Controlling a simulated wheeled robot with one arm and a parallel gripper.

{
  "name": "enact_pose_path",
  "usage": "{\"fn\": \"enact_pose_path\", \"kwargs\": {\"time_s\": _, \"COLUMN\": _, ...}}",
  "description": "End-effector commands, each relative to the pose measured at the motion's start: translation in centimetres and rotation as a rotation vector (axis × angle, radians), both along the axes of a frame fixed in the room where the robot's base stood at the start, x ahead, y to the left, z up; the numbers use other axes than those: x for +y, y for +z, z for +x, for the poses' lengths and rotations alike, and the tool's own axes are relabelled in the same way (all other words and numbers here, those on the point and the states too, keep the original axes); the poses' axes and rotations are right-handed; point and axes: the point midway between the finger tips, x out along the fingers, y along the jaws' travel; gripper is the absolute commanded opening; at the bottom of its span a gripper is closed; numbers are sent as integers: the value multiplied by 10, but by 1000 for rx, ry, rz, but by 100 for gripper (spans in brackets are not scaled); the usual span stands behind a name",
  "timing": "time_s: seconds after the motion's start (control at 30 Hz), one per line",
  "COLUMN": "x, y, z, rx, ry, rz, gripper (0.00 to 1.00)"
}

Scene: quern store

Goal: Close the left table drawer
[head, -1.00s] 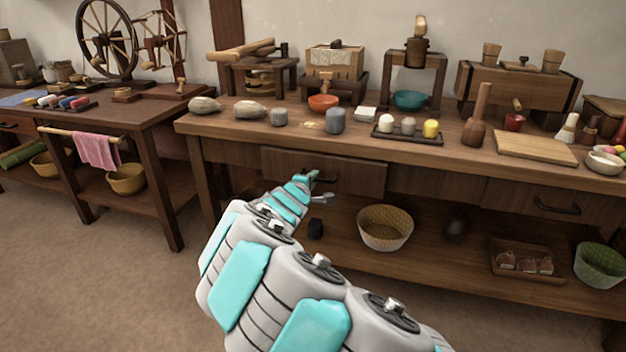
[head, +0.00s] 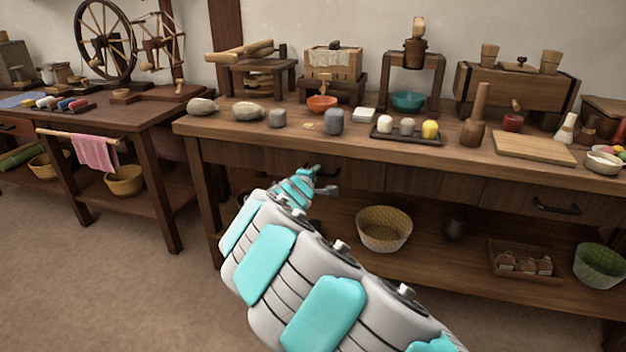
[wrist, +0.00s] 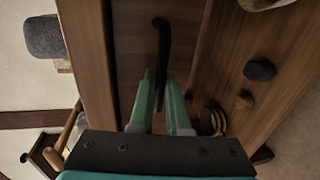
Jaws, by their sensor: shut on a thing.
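The left table drawer (head: 355,177) is under the top of the long table, left of centre in the head view. Its front looks about flush with the table's frame, in the shadow of the top. My gripper (head: 314,172) is at its front, partly hidden by my own arm. In the wrist view the drawer front (wrist: 135,40) fills the middle, and its dark bar handle (wrist: 162,45) runs between the two green fingers of my gripper (wrist: 163,85). The fingers are shut on the handle.
The long tabletop (head: 350,140) holds stones, bowls and wooden tools. A second drawer handle (head: 556,208) is at the right. A side table with a pink cloth (head: 96,153) is at the left.

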Motion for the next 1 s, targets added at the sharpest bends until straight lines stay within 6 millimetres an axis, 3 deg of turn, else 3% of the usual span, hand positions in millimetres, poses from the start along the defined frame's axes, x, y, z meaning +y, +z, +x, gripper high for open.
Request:
{"fn": "enact_pose_path", "kwargs": {"time_s": 0.37, "x": -1, "y": -1, "z": 5, "rx": 2, "ry": 2, "rz": 0, "gripper": 0}}
{"fn": "enact_pose_path", "kwargs": {"time_s": 0.4, "x": -2, "y": -1, "z": 5, "rx": 2, "ry": 2, "rz": 0, "gripper": 18}}
{"fn": "enact_pose_path", "kwargs": {"time_s": 0.63, "x": -2, "y": 0, "z": 5, "rx": 1, "ry": 1, "rz": 1, "gripper": 44}}
{"fn": "enact_pose_path", "kwargs": {"time_s": 1.0, "x": 0, "y": 1, "z": 0, "rx": 1, "ry": 2, "rz": -1, "gripper": 44}}
